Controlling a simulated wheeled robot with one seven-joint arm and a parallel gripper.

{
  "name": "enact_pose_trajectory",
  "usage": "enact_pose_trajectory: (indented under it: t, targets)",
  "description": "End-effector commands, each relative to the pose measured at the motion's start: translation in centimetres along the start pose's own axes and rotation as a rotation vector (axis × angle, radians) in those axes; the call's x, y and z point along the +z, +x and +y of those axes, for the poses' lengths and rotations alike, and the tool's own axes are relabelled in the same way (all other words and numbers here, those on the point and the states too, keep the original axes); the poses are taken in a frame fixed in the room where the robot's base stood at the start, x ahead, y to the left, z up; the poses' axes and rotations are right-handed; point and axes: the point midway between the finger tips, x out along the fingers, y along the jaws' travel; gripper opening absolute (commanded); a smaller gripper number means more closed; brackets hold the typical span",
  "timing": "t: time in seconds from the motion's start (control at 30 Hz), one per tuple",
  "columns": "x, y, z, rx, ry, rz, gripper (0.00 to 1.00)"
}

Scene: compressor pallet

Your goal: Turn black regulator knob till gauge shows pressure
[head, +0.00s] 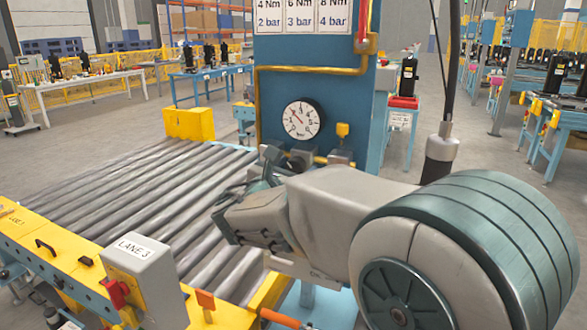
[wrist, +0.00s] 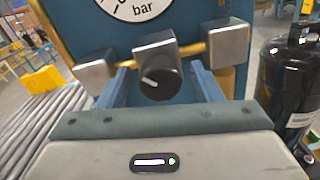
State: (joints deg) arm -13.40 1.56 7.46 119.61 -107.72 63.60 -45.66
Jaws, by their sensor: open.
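The black regulator knob (wrist: 157,80) is round, with a white pointer line toward its left, slightly up. It sits on a silver block on a brass pipe. My gripper (wrist: 160,70) is open, one finger on each side of the knob; I cannot tell whether they touch it. In the head view my gripper (head: 268,168) is at the blue panel below the gauge, and my arm hides most of the knob area. The white round gauge (head: 301,118) has a red needle pointing up-left; its reading is too small to tell. The wrist view shows only its lower edge (wrist: 142,9), marked "bar".
Silver blocks flank the knob at left (wrist: 94,72) and right (wrist: 228,43). A roller conveyor (head: 130,195) runs left of the blue panel (head: 275,85). A grey LANE 3 box (head: 145,280) stands in front. A black cylinder (wrist: 290,85) is at right in the wrist view.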

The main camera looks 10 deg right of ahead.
Motion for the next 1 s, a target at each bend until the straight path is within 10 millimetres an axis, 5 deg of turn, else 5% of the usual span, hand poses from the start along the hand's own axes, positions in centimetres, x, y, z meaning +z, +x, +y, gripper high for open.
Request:
enact_pose_trajectory:
  t: [0.03, 0.17, 0.57, 1.0]
  targets:
    - [0.00, -0.01, 0.00, 0.000, 0.000, 0.000, 0.51]
    - [0.00, -0.03, -0.01, 0.000, 0.000, 0.000, 0.15]
    - [-0.25, -0.04, -0.09, -0.001, 0.054, 0.001, 0.15]
    - [-0.75, -0.02, -0.24, -0.004, 0.389, 0.010, 0.15]
